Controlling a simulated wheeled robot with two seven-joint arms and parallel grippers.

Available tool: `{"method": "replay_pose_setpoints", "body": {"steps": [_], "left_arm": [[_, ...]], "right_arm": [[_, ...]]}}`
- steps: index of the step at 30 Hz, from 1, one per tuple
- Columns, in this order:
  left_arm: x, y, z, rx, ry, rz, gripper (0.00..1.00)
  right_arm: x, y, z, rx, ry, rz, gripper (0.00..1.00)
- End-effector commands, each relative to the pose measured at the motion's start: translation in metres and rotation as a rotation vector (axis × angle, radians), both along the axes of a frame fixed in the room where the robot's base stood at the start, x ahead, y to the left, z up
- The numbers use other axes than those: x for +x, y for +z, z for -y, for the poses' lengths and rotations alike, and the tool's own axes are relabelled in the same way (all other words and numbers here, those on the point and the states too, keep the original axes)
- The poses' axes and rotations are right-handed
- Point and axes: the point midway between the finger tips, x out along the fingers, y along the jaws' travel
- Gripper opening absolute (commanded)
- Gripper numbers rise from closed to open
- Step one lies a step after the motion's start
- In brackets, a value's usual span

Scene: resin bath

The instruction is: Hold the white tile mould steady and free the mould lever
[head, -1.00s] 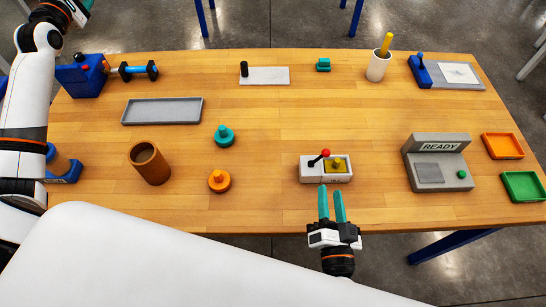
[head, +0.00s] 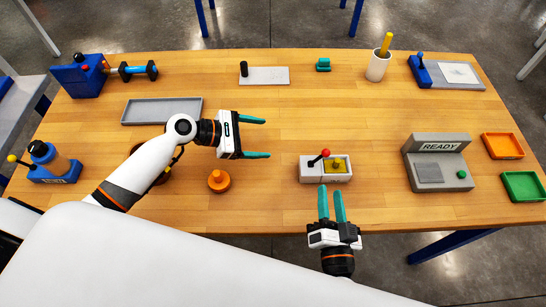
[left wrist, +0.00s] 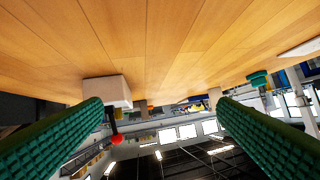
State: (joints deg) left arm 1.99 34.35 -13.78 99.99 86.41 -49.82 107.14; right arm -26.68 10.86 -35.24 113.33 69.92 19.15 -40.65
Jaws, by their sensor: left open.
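The white tile mould (head: 312,176) lies near the table's front edge, right of the middle in the head view. Its lever has a red knob (head: 325,153) on a dark stem, tilted over the top, and a yellow part (head: 340,163) sits beside it. My left gripper (head: 267,138) is open and empty, to the left of the mould, its fingers pointing right. In the left wrist view the mould (left wrist: 107,90) and red knob (left wrist: 117,140) show near the left fingertip. My right gripper (head: 331,188) is in front of the mould, its fingers slightly apart with nothing visible between them.
An orange knobbed piece (head: 219,181) stands left of the mould. A grey READY station (head: 437,160) stands to the right, beside orange (head: 502,146) and green (head: 523,186) trays. My left arm partly covers a brown cup (head: 137,151).

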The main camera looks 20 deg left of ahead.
Motion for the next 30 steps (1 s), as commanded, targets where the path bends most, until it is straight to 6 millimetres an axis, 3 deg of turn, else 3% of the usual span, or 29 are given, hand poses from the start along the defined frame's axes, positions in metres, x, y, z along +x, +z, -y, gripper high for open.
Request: {"method": "replay_pose_setpoints", "body": {"steps": [3, 9, 14, 24, 30], "left_arm": [[-0.026, -0.005, 0.034, -0.071, -0.079, -0.076, 0.82], [-0.045, -0.007, 0.059, -0.125, -0.14, -0.135, 0.82], [-0.041, -0.013, 0.074, -0.129, -0.143, -0.138, 0.82], [-0.023, -0.037, 0.13, -0.128, -0.142, -0.138, 0.82], [-0.015, -0.048, 0.153, -0.127, -0.141, -0.138, 0.82]], "right_arm": [[0.0, 0.0, 0.0, 0.0, 0.0, 0.0, 0.36], [0.0, 0.0, 0.0, 0.0, 0.0, 0.0, 0.36], [0.0, 0.0, 0.0, 0.0, 0.0, 0.0, 0.36], [0.0, 0.0, 0.0, 0.0, 0.0, 0.0, 0.36], [0.0, 0.0, 0.0, 0.0, 0.0, 0.0, 0.36]]}}
